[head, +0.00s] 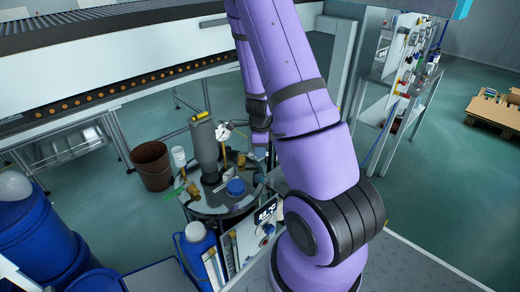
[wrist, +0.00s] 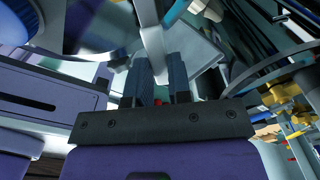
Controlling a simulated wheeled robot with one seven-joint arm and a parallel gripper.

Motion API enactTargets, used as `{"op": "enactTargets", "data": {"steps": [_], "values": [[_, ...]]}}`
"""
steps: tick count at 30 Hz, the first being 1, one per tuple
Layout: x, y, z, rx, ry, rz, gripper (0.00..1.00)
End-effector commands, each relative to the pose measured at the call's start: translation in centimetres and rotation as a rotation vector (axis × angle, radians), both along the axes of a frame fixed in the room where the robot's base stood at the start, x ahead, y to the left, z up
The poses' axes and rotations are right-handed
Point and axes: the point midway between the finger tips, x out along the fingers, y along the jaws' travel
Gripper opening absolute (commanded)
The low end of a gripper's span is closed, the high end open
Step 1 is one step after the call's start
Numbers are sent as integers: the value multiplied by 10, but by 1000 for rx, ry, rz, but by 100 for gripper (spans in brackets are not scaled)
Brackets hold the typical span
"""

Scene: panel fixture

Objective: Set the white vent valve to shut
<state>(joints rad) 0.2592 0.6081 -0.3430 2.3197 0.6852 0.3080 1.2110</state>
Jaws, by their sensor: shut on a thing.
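In the wrist view, my gripper (wrist: 161,78) is shut on a pale bar (wrist: 151,38) that runs between its dark fingers toward the top of the picture. The bar looks like the lever of the white vent valve. In the head view, a small white piece, seemingly part of the white vent valve (head: 223,131), shows at the upper right of the grey cylinder (head: 205,148). My gripper is just to its right (head: 260,142), small and partly hidden. The valve's exact setting cannot be read.
A round metal table (head: 213,207) carries the cylinder, brass fittings and a blue cap (head: 236,187). A brown bucket (head: 152,165) stands left, a blue jug (head: 197,250) in front. A conveyor (head: 120,70) crosses behind. A shelf rack (head: 400,75) stands right.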

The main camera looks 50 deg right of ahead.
Motion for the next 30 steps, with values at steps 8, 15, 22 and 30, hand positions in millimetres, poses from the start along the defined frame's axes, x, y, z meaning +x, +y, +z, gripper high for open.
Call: {"op": "enactTargets", "data": {"steps": [8, 15, 22, 30], "values": [[0, 0, 0, 0, -1, -15, 0], [0, 1, 0, 1, -1, -15, 28], [0, 0, 0, 1, -1, -13, 45], [1, 1, 8, 0, -1, -11, 45]]}}
